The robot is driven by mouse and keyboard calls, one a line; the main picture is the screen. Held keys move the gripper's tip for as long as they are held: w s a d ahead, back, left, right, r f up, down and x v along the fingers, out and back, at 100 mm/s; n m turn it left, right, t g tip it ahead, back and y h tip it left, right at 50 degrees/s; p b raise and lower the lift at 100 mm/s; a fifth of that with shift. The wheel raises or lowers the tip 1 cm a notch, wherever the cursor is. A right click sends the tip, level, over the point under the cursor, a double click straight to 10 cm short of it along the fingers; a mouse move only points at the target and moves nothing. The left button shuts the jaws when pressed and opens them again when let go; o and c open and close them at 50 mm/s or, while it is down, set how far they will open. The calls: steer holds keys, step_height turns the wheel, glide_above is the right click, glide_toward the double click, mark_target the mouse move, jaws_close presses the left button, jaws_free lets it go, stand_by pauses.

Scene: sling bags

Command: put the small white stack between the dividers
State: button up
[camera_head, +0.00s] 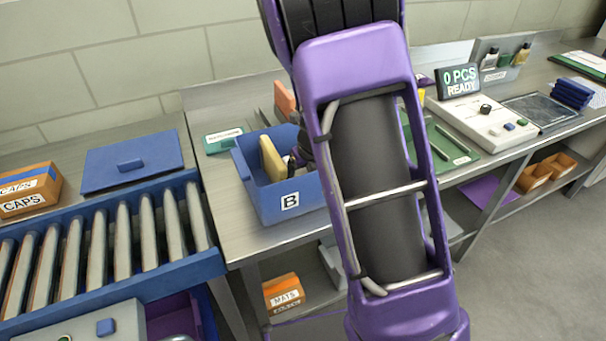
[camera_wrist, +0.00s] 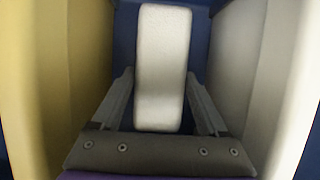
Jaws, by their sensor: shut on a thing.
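The small white stack (camera_wrist: 162,60) stands between the two fingers of my gripper (camera_wrist: 160,85) in the wrist view. My gripper is shut on it, over the dark blue floor of the bin. A yellow divider (camera_wrist: 35,70) is on the left and a pale grey-white divider (camera_wrist: 265,70) is on the right, with the stack between them and apart from both. In the head view the yellow divider (camera_head: 271,158) stands in the blue bin (camera_head: 288,203) marked B. My arm hides the stack and most of the gripper there. I cannot tell whether the stack touches the bin floor.
A roller conveyor (camera_head: 125,230) and a blue lid (camera_head: 130,160) are to the left.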

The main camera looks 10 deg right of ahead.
steer(key=shift+f, duration=0.1)
steer(key=o, duration=1.3)
steer(key=shift+o, duration=0.2)
steer(key=shift+r, duration=0.4)
steer(key=v, duration=1.1)
steer(key=shift+s+r+p, duration=0.15)
steer(key=shift+r+p, duration=0.05)
steer(key=shift+p, duration=0.25)
steer(key=shift+d+r, duration=0.1)
